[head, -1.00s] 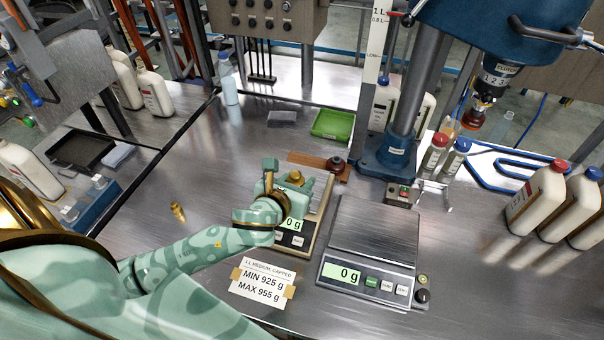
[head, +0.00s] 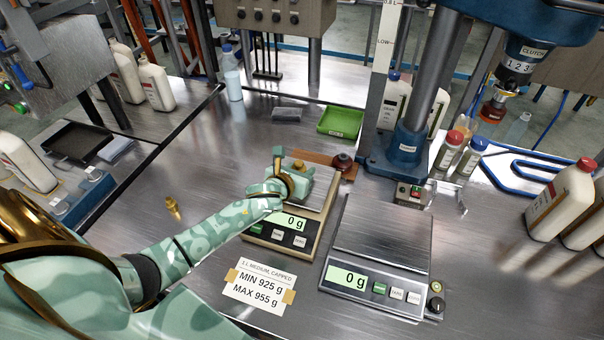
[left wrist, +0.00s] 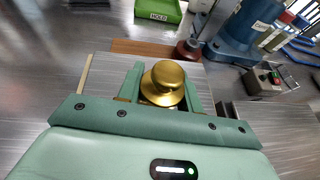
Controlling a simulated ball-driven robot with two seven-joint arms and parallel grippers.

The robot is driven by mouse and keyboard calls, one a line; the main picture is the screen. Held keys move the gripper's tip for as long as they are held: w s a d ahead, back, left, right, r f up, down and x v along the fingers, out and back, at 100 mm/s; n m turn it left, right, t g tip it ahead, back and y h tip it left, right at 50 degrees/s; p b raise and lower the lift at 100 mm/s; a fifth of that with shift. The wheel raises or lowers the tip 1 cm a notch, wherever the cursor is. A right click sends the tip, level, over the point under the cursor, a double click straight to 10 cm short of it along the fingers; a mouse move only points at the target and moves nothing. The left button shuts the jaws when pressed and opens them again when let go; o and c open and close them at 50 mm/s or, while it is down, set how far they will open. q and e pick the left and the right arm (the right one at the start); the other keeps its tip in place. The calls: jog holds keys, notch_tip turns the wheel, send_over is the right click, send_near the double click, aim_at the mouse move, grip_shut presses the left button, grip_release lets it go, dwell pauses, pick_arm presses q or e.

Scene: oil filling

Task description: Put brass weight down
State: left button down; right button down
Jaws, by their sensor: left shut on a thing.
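The brass weight (left wrist: 165,85) shows its round knob and shoulder between the fingers of my left gripper (left wrist: 160,92) in the left wrist view. In the head view only a bit of the brass weight (head: 298,165) shows above my left gripper (head: 296,176), which is shut on it. The gripper is over the pan of the left scale (head: 322,190), whose display reads 0 g. The weight's underside is hidden, so I cannot see a gap to the pan. My right gripper is not in view.
A second scale (head: 375,235) reading 0 g stands to the right, its pan empty. A small brass piece (head: 172,207) is on the table at left. A dark red knobbed object (head: 343,162) on a brown strip and a green tray (head: 340,122) are behind the left scale.

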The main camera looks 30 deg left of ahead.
pick_arm(q)
jog(key=shift+f, duration=0.1)
jog(key=c, duration=0.9)
grip_release()
jog(key=shift+f, duration=0.15)
jog(key=shift+s+r, duration=0.15)
jog(key=shift+r, duration=0.1)
jog(key=p+v, duration=0.3)
jog(key=v, duration=0.7)
jog(key=shift+s+r, duration=0.1)
jog(key=shift+s, duration=0.05)
jog(key=shift+s+r+p, duration=0.2)
jog(key=shift+s+p, duration=0.15)
jog(key=shift+s, duration=0.3)
